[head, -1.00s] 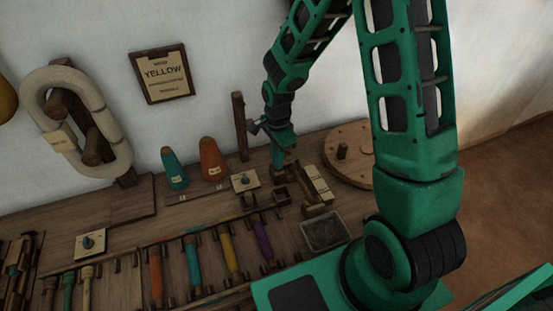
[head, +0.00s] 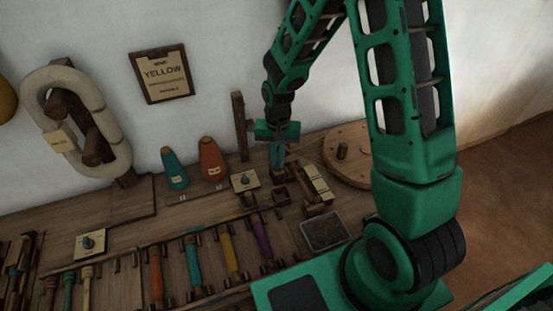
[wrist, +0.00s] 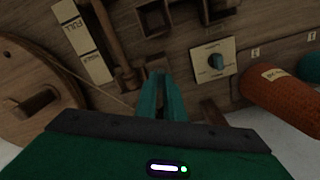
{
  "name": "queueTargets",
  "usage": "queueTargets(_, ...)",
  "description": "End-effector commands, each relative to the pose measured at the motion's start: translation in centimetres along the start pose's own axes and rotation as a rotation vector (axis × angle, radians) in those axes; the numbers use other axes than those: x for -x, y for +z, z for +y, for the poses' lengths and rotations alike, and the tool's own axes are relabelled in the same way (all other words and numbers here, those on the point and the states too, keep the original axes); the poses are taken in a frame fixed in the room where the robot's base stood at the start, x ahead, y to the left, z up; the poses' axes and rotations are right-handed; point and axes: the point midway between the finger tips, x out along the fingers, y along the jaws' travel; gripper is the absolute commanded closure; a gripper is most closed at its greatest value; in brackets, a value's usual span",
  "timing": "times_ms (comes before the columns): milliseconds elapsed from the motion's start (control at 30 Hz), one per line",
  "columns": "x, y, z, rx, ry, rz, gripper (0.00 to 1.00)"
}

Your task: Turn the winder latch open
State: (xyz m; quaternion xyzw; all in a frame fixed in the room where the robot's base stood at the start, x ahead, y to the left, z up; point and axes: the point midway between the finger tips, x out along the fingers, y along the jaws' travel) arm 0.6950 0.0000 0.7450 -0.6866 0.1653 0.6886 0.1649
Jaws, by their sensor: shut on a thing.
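My gripper (head: 279,165) points down at the back of the bench, between the orange cone and the round wooden disc. In the wrist view my gripper (wrist: 161,82) has its teal fingers close together, shut on a small dark wooden piece (wrist: 157,64), which seems to be the winder latch. The fingers hide part of it, so I cannot tell its angle. It also shows below the fingertips in the head view (head: 279,178). A pale plate with a teal knob (wrist: 215,60) lies beside it, apart from my fingers.
The round wooden disc (head: 344,167) with a peg lies to the right. Orange (head: 213,160) and teal (head: 174,169) cones and an upright post (head: 240,127) stand to the left. In front are a tray (head: 325,231) and a rack of coloured bobbins (head: 229,249).

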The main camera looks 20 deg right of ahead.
Motion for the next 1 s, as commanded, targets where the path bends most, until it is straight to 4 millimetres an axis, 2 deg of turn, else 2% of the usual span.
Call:
queueTargets(200, 0.20, -0.38, -0.22, 0.190, -0.004, 0.010, 1.00)
queueTargets(500, 0.22, -0.45, -0.21, 0.383, -0.003, 0.012, 1.00)
queueTargets(1000, 0.24, -0.49, -0.26, 0.487, -0.003, 0.014, 1.00)
